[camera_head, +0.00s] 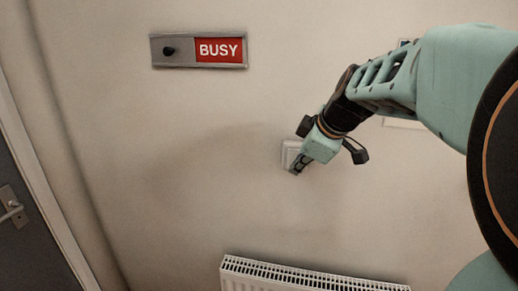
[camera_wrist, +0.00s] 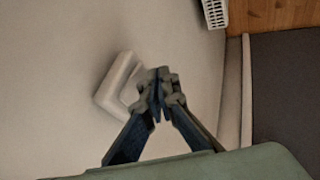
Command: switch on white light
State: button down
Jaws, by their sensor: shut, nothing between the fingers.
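A white wall switch (camera_head: 288,152) is mounted on the pale wall near the middle of the head view. My gripper (camera_head: 298,167) is in front of it and hides much of it. In the wrist view the switch (camera_wrist: 118,80) shows as a white square frame, with my shut fingertips (camera_wrist: 158,88) over its right part. The fingers hold nothing. I cannot tell whether the fingertips touch the switch. The switch's rocker position is hidden.
A BUSY sign (camera_head: 199,50) with a black knob is on the wall at upper left. A white radiator (camera_head: 300,275) is low on the wall. A grey door (camera_head: 25,240) with a handle stands at the left. The wall between them is clear.

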jog(key=shift+w+d, duration=0.15)
jog(key=shift+w, duration=0.15)
jog(key=shift+f, duration=0.1)
jog(key=b, duration=0.3)
jog(key=shift+w+t, duration=0.3)
jog(key=shift+r, duration=0.75)
